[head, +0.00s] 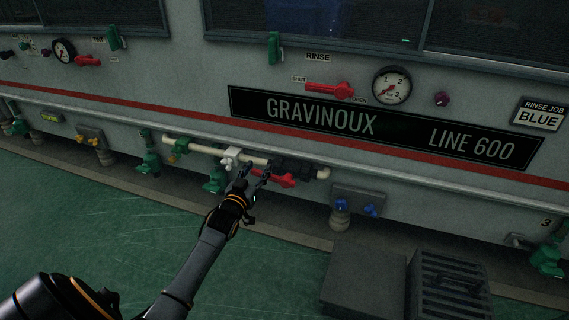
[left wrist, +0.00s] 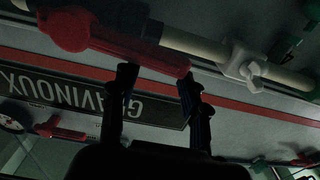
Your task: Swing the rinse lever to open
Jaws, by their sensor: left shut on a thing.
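The red rinse lever (head: 325,88) sits on the machine panel under the RINSE label, between the SHUT and OPEN labels. Its arm points left, toward SHUT. It also shows upside down in the left wrist view (left wrist: 62,132). My left gripper (head: 256,178) is lower down, at the cream pipe below the nameplate, away from the rinse lever. It is shut on the red pipe-valve handle (head: 283,181), near that handle's free end. In the left wrist view, the handle (left wrist: 110,40) passes between the fingers (left wrist: 158,85). My right gripper is not in view.
The cream pipe (head: 205,151) carries a white wing valve (head: 230,157) just left of my gripper. A round gauge (head: 392,85) and a purple knob (head: 442,99) sit right of the rinse lever. A dark slatted crate (head: 447,285) stands on the floor at lower right.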

